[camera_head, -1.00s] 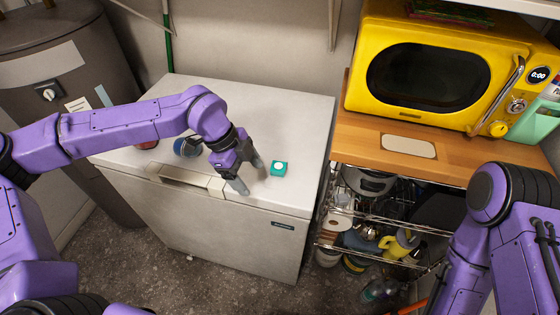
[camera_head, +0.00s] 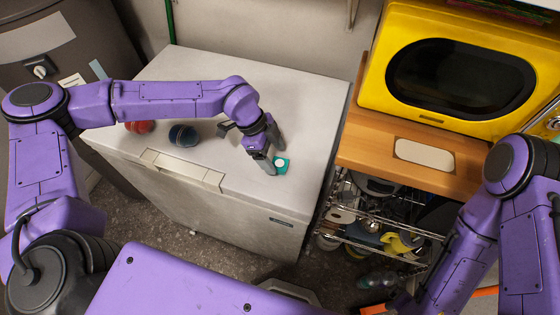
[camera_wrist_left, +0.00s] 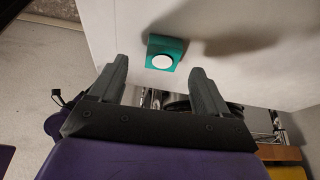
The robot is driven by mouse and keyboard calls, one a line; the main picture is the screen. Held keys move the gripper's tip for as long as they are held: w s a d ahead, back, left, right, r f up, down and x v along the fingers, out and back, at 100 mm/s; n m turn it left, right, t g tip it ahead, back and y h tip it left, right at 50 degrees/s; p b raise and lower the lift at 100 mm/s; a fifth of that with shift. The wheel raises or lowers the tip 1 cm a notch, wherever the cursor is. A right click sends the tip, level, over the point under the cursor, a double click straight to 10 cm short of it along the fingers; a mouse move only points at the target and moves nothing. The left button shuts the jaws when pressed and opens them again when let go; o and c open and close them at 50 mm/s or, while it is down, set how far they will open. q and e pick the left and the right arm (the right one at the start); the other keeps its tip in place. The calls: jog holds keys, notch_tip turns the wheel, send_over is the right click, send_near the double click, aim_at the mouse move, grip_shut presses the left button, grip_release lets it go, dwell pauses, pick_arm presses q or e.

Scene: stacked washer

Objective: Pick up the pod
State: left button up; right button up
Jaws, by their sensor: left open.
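The pod (camera_head: 283,164) is a small teal block with a round white top. It lies on the white chest freezer lid (camera_head: 300,90), near its front right part. My left gripper (camera_head: 274,158) is right beside the pod in the head view, its fingers pointing down. In the left wrist view the pod (camera_wrist_left: 165,53) sits beyond the fingertips, roughly centred between them. The left gripper (camera_wrist_left: 158,72) is open with nothing between its fingers. My right arm shows at the right, but its gripper is not in view.
A red ball-like item (camera_head: 140,126) and a dark blue one (camera_head: 183,135) sit on the lid, left of the gripper. A wooden counter (camera_head: 365,145) with a yellow microwave (camera_head: 385,95) stands to the right, above a cluttered wire rack (camera_head: 345,215).

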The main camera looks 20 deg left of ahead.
aim_at(283, 169)
pick_arm(q)
jog(key=x, duration=0.3)
jog(key=shift+w+f+p, duration=0.1)
jog(key=shift+f+p, duration=0.2)
jog(key=shift+p, duration=0.1)
jog(key=c, duration=1.1)
jog(key=shift+r, duration=0.1)
